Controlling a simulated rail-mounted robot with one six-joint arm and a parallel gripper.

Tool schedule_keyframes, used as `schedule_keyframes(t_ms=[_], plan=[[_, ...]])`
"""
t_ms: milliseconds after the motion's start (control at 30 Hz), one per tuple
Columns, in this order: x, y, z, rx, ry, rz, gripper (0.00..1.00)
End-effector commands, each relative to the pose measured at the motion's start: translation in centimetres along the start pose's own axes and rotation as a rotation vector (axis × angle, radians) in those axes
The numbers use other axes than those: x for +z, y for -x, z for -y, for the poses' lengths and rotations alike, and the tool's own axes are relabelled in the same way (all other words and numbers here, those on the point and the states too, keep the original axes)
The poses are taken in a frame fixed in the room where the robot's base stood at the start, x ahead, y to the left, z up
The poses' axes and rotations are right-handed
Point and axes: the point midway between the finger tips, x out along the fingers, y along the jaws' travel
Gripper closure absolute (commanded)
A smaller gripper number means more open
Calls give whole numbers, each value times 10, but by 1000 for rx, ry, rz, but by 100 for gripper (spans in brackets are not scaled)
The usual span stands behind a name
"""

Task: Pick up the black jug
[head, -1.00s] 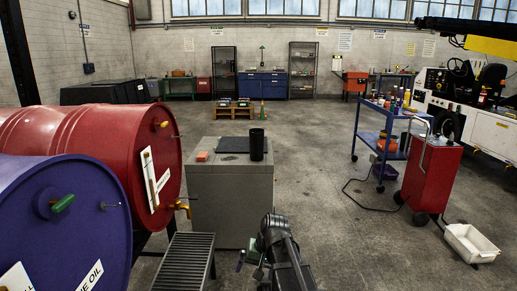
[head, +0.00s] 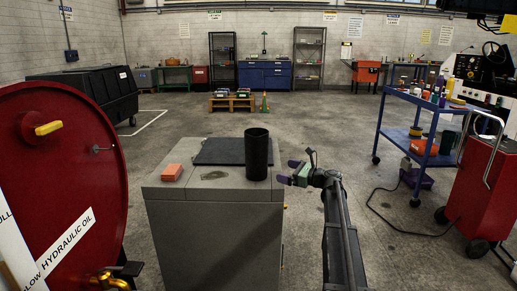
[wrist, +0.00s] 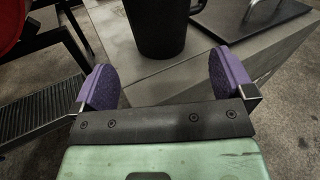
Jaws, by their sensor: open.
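The black jug (head: 257,154) stands upright on the right part of the grey cabinet top (head: 215,197). In the wrist view the jug (wrist: 156,30) is at the top middle, with its upper part cut off and a handle at its right side. My gripper (head: 288,172) is just right of the jug in the head view. Its purple finger pads are spread apart and nothing is between them. In the wrist view my gripper (wrist: 166,74) faces the jug, which lies ahead of the gap, apart from both pads.
An orange block (head: 172,172) and a dark flat plate (head: 219,151) lie on the cabinet top, left of the jug. A red drum (head: 75,170) stands at left. A blue cart (head: 418,110) and a red wheeled cabinet (head: 478,190) stand at right. The floor between is mostly clear.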

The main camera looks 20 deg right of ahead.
Motion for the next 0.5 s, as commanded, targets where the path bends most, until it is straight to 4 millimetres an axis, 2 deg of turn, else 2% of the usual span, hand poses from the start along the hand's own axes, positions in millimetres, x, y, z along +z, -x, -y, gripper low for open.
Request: schedule_keyframes(t_ms=[133, 333, 500], plan=[[4, 0, 2, -17, -135, 23, 0], [4, -3, 2, -16, -165, 22, 0], [4, -32, 3, -14, -163, 21, 0]])
